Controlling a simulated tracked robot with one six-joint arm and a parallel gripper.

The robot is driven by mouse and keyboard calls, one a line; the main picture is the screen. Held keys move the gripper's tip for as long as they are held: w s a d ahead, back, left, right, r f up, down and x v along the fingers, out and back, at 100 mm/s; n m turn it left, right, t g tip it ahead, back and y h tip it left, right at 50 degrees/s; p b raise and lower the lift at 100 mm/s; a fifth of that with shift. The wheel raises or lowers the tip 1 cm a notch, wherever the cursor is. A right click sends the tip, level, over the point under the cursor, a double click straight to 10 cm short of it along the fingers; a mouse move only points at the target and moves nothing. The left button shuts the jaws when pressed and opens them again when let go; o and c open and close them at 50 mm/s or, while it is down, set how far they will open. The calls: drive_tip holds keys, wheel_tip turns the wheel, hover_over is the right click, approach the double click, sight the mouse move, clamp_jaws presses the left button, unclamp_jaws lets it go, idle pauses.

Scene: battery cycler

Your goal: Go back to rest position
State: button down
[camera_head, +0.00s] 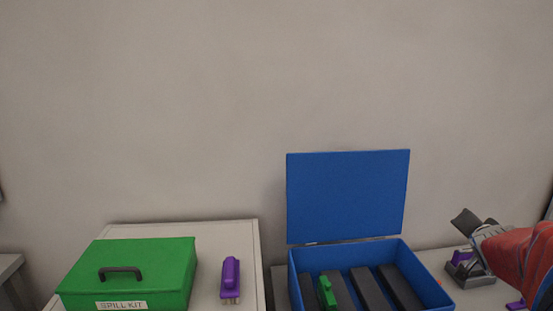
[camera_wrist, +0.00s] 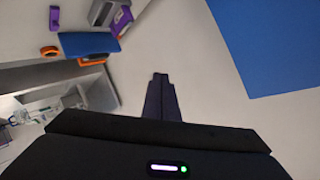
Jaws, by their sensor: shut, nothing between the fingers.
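My gripper (camera_wrist: 160,78) shows in the wrist view as dark fingers closed together, with nothing between them. It points over a bare pale surface. A flat blue panel (camera_wrist: 275,45) lies to the right of the fingertips, apart from them. In the head view, a red arm part with a grey end shows at the right edge, right of the open blue box (camera_head: 440,293). The fingertips cannot be made out clearly there.
The box's blue lid (camera_head: 347,195) stands upright; dark blocks and a green piece (camera_head: 327,293) are inside. A green spill kit (camera_head: 150,268) and a purple connector (camera_head: 230,282) sit on the left cabinet. A grey-and-purple device (camera_head: 465,265) stands at right. Purple, blue and orange items (camera_wrist: 92,43) show upper left.

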drive_tip(key=s+a+f+n+g+y, duration=0.2)
drive_tip(key=s+a+f+n+g, duration=0.15)
drive_tip(key=s+a, duration=0.55)
drive_tip(key=s+a+f+n+g+y, duration=0.1)
drive_tip(key=s+a+f+n+g, duration=0.25)
drive_tip(key=s+a, duration=0.55)
drive_tip(key=s+a+n+y, duration=0.2)
drive_tip(key=s+a+n, duration=0.1)
drive_tip(key=a, duration=0.7)
drive_tip(key=s+a+r+n+t+y, duration=0.1)
drive_tip(key=s+a+n+y, duration=0.1)
drive_tip(key=a, duration=0.9)
drive_tip(key=shift+s+n, duration=0.5)
drive_tip(key=shift+s, duration=0.75)
